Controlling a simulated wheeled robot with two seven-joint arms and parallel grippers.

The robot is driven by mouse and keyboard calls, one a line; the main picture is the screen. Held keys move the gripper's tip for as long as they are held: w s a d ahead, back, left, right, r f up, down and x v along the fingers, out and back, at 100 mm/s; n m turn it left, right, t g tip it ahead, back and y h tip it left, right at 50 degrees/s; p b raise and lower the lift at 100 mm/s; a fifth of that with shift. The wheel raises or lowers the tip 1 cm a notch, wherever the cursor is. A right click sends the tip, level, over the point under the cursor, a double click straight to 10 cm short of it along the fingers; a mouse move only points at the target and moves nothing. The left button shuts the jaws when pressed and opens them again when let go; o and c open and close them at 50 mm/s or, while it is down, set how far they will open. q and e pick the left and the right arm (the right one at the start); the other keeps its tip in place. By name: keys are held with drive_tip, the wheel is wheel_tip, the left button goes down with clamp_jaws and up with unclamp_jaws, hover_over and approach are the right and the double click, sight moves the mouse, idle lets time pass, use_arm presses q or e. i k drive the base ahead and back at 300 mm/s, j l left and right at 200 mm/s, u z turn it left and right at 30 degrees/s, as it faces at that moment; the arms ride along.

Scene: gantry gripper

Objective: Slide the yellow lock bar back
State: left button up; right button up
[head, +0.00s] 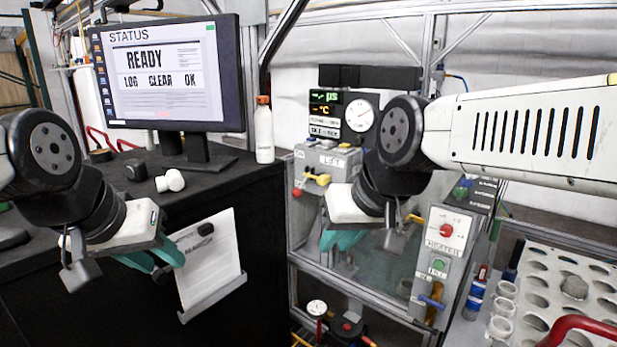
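A yellow bar-like handle (317,177) sits on the front of the grey control box labelled LIFT (328,160), right of the monitor desk. A second yellow piece (415,218) shows further right, partly hidden by my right gripper. I cannot tell for certain which one is the lock bar. My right gripper (342,241) points down in front of the clear-panelled frame, below and right of the LIFT box. Its teal fingers look apart and empty. My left gripper (168,264) hangs by the desk front, beside a white sheet, with its teal fingers apart and empty.
A white document on a holder (208,258) hangs on the dark desk front. A white bottle (264,134) stands at the desk corner. The heater box (447,230) and a tube rack (540,290) stand at the right. A gauge panel (342,115) is behind.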

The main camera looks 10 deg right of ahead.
sight(325, 179)
drive_tip(key=i+l, duration=0.2)
drive_tip(key=i, duration=0.25)
drive_tip(key=i+l+u, duration=0.1)
drive_tip(key=i, duration=0.4)
drive_tip(key=l, duration=0.1)
